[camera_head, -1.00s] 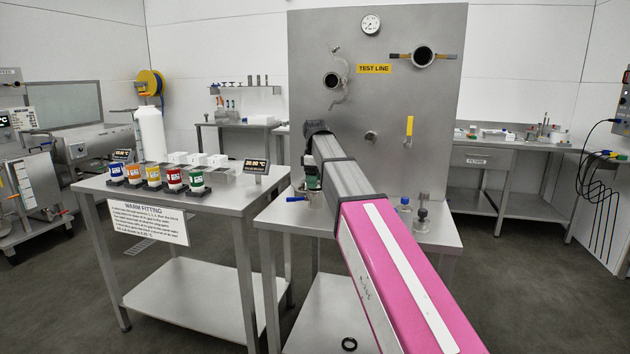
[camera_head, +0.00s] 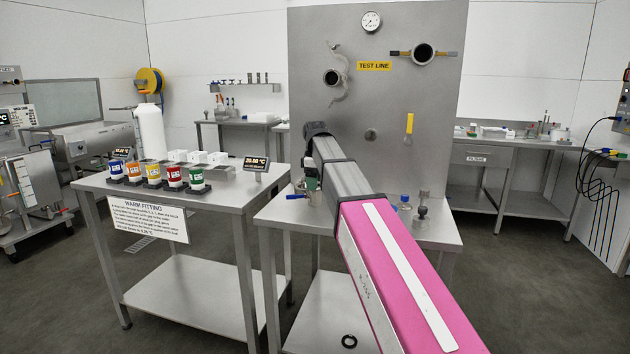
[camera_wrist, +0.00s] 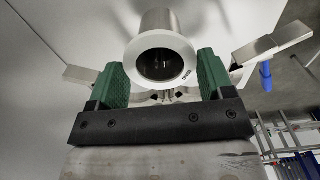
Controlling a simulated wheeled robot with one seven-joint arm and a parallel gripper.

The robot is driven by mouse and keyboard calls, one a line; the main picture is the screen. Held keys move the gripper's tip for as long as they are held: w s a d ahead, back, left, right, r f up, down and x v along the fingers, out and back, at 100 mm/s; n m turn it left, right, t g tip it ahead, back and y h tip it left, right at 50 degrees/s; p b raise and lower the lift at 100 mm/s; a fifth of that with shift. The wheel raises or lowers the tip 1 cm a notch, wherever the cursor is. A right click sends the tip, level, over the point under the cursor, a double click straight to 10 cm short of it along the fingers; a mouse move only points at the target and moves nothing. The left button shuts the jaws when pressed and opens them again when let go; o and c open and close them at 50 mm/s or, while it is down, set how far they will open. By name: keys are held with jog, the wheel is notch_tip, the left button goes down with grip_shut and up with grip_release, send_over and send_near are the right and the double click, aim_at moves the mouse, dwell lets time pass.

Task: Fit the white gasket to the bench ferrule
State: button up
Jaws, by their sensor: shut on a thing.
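In the wrist view, my gripper (camera_wrist: 163,68) has its two green fingers on either side of a white ring, the white gasket (camera_wrist: 188,52), and is shut on it. The ring has small dark lettering on its right side. A metal tube, apparently the bench ferrule (camera_wrist: 158,18), shows directly behind the ring and looks in line with it. I cannot tell whether the ring touches or is seated on it. In the head view, my gripper (camera_head: 311,180) is low over the middle bench, and my arm hides most of the gasket and ferrule.
Metal bars (camera_wrist: 275,46) stick out on both sides, with a blue handle (camera_wrist: 266,77) at the right. The middle bench (camera_head: 268,222) also carries a blue-capped bottle (camera_head: 405,203). The left table (camera_head: 205,203) holds several coloured cups. A steel test-line panel (camera_head: 400,100) stands behind.

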jog(key=shift+f, duration=0.15)
jog(key=o, duration=0.9)
jog(key=shift+r, duration=3)
jog(key=shift+s, duration=0.1)
